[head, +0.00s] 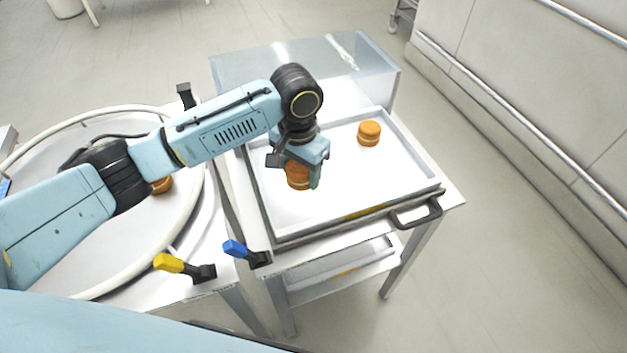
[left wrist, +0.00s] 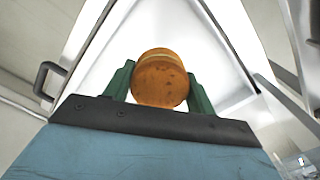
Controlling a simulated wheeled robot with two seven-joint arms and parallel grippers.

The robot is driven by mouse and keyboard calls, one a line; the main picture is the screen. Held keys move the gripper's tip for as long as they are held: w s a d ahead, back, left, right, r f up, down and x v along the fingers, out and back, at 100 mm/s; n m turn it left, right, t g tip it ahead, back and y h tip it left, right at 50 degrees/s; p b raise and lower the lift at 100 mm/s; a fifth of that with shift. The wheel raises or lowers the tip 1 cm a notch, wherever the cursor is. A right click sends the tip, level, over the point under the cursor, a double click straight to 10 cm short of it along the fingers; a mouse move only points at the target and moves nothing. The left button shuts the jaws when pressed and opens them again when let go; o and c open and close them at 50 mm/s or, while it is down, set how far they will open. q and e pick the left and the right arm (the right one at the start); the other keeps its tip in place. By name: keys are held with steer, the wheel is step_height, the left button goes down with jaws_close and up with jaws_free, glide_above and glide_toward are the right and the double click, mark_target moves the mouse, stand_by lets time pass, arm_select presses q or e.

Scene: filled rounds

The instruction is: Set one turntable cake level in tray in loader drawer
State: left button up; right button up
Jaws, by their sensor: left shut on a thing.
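My left gripper (head: 301,178) is shut on an orange-brown round cake (head: 297,174) with a pale filling band. It holds the cake over the left part of the white tray (head: 345,195) in the loader drawer; I cannot tell whether the cake touches the tray. In the left wrist view the cake (left wrist: 160,78) sits between the green fingers (left wrist: 160,88). Another cake (head: 369,133) stands upright at the tray's far right. A further cake (head: 161,185) is on the round white turntable (head: 110,235), partly hidden by my left arm. My right gripper is not in view.
A clear guard box (head: 300,65) stands behind the tray. The drawer's dark handle (head: 417,214) is at the front right. The tray's middle and right front are clear.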

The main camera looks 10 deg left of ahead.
mark_target(302, 198)
arm_select(q)
steer(key=shift+f+b, duration=0.45)
steer(key=shift+f, duration=2.75)
steer(key=o, duration=0.7)
steer(key=shift+f, duration=0.15)
steer(key=shift+r, duration=0.2)
step_height(302, 198, up, 12)
steer(key=shift+p, duration=0.9)
